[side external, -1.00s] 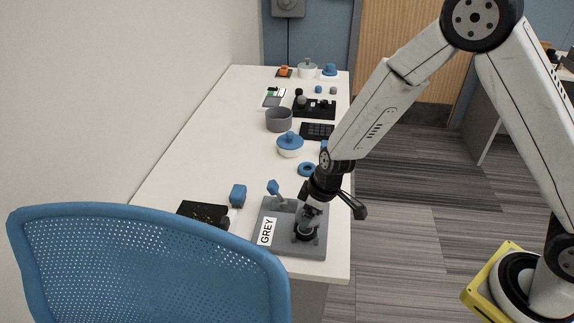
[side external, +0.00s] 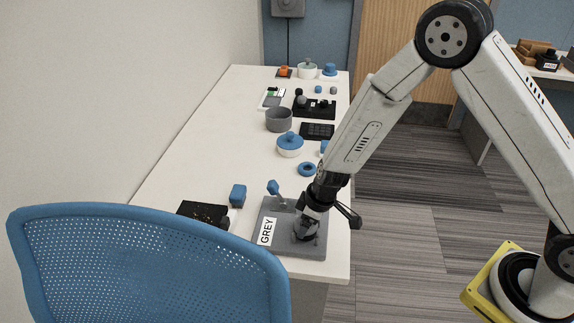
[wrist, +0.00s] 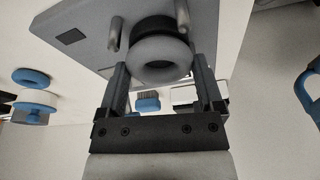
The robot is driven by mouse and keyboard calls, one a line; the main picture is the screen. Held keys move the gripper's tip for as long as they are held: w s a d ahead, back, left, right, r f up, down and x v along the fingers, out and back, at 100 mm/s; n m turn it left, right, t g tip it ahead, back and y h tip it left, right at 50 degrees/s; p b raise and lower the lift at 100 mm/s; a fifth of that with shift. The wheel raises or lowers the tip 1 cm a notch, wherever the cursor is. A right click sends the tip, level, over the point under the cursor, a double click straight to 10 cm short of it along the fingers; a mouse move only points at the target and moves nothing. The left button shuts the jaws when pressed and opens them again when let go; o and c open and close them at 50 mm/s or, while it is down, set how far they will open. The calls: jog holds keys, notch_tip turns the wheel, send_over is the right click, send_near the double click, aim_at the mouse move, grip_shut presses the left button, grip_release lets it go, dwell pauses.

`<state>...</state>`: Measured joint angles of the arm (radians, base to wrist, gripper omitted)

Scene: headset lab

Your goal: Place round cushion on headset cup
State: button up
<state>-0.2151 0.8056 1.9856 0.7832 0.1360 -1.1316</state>
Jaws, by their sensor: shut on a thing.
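My gripper (wrist: 160,68) is shut on a grey round cushion (wrist: 163,73), a ring with a hole, held between its two fingers in the wrist view. A dark round headset cup (wrist: 160,25) is just beyond the cushion, on the grey board; the two look very close, but I cannot tell whether they touch. In the side view my gripper (side external: 308,226) is low over the right part of the grey board (side external: 284,243) labelled GREY, and it mostly hides cushion and cup.
A blue block (side external: 238,195) and a black tray (side external: 204,213) are left. A blue chair (side external: 150,265) stands in front.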

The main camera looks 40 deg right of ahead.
jog(key=shift+f, duration=0.15)
jog(key=o, duration=1)
jog(key=shift+c, duration=0.2)
jog(key=v, duration=1.2)
jog(key=s+d+r+m+h, duration=0.1)
jog(key=s+d+r+m, duration=0.3)
jog(key=s+d, duration=0.5)
jog(key=shift+s+r+m+h, duration=0.25)
jog(key=shift+s+m+h, duration=0.15)
jog(key=shift+s+m, duration=0.9)
